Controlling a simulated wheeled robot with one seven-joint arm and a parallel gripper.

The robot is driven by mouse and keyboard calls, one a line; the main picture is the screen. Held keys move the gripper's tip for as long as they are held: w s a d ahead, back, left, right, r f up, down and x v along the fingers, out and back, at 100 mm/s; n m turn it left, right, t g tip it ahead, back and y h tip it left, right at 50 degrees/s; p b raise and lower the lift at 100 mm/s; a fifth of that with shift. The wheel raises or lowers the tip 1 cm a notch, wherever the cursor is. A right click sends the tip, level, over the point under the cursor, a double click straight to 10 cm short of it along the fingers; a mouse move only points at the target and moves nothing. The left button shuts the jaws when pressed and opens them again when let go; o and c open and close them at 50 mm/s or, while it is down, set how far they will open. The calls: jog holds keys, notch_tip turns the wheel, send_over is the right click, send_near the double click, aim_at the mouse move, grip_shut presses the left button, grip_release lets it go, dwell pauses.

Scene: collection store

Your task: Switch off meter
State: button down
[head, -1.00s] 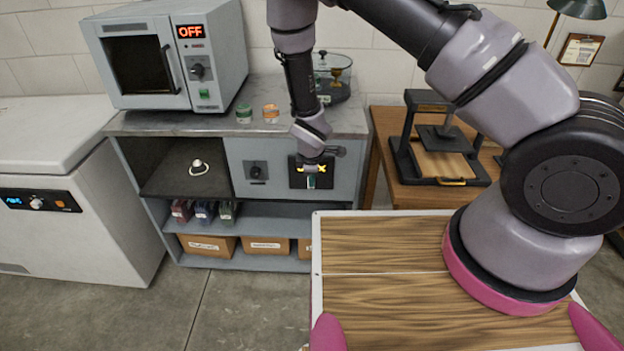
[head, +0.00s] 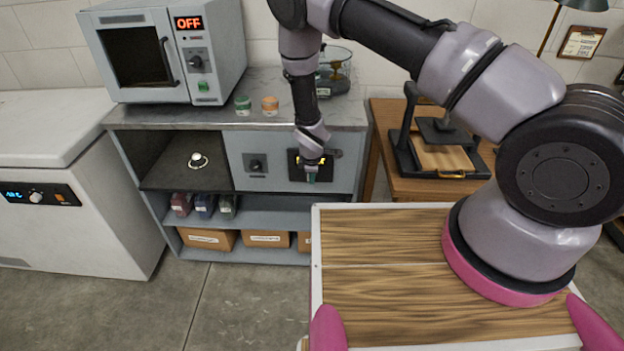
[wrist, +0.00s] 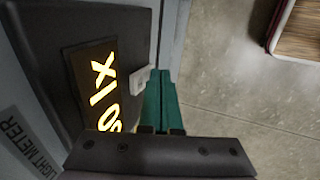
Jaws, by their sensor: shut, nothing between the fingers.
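The light meter (head: 294,166) is a dark panel on the grey cabinet's front, partly hidden behind my gripper in the head view. In the wrist view the meter (wrist: 135,30) has a lit yellow display (wrist: 95,85), cut off at the lower edge by my gripper body. A small white switch (wrist: 140,80) sits beside the display. My gripper (head: 311,178) is shut and empty in front of the meter. In the wrist view its green fingers (wrist: 161,78) are right beside the switch; I cannot tell whether they touch it.
A knob panel (head: 256,166) is left of the meter. An oven reading OFF (head: 140,55) and two small jars stand on the cabinet top. A white freezer (head: 75,215) is at left, a wooden table with a press (head: 440,150) at right. Floor in front is open.

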jog(key=shift+f, duration=0.1)
jog(key=shift+w+d+t, duration=0.1)
jog(key=shift+w+t, duration=0.1)
jog(key=shift+t, duration=0.2)
jog(key=shift+r, duration=0.8)
jog(key=v, duration=1)
jog(key=shift+s+r, duration=0.2)
jog(key=shift+r, duration=0.15)
